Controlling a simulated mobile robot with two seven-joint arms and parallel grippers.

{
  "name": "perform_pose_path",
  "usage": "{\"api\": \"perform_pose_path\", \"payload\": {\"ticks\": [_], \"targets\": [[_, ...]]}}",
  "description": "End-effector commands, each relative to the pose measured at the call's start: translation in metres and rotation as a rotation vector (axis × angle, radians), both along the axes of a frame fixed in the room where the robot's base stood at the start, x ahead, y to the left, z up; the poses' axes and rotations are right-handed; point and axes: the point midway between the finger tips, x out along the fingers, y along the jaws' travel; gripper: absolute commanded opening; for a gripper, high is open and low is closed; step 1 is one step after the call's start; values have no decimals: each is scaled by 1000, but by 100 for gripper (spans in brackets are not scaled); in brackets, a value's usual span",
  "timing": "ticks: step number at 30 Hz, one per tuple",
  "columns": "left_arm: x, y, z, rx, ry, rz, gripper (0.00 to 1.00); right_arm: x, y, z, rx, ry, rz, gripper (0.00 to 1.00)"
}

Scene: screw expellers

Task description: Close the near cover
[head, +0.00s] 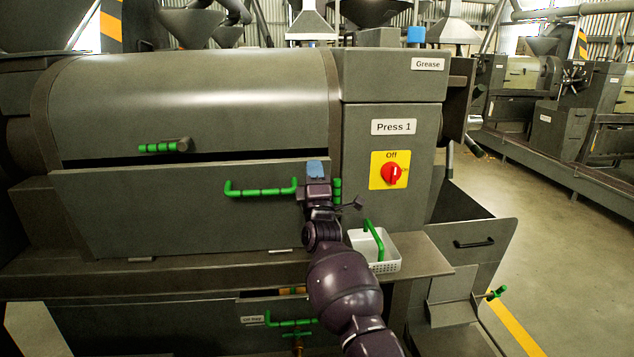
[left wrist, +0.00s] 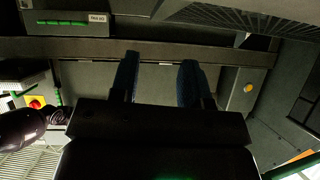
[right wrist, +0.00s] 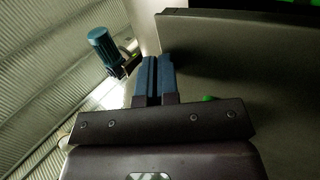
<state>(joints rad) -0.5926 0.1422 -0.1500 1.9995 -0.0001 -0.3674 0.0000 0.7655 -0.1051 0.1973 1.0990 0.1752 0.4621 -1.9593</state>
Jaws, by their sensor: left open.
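The near cover (head: 180,215) is the grey front panel of Press 1, with a green bar handle (head: 260,188) near its top right and hinges along its bottom edge. Its top edge stands a little away from the body, leaving a dark gap under the curved upper cover (head: 200,100). My right gripper (head: 315,168) is at the panel's upper right end, right of the handle; whether it touches is unclear. In the right wrist view its blue fingers (right wrist: 155,75) are together, with nothing seen between them. My left gripper (left wrist: 158,80) is open and empty, low before the machine; the head view does not show it.
A white basket (head: 375,252) with a green handle stands on the ledge below the red Off switch (head: 392,174). A lower drawer has a green handle (head: 290,320). An open grey bin (head: 475,240) stands at the right, with free floor beyond.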

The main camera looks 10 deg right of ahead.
Motion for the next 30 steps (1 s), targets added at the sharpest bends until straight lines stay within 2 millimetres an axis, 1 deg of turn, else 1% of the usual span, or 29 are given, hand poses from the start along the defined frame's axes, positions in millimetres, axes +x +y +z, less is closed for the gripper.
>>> {"api": "perform_pose_path", "payload": {"ticks": [1,3,6,12,19,30], "targets": [[-1,0,-9,0,3,0,43,10,0,1,0,-1,0,0],[-3,0,-19,0,9,1,43,21,-1,1,-1,6,0,0],[-7,1,-27,0,24,3,43,35,-3,5,2,29,-1,0],[-14,2,-32,1,43,6,43,55,-5,8,7,95,-1,0],[-12,2,-28,1,35,6,43,66,-5,9,10,137,1,0],[-7,1,-24,1,24,3,43,69,-6,11,11,144,1,0]]}}
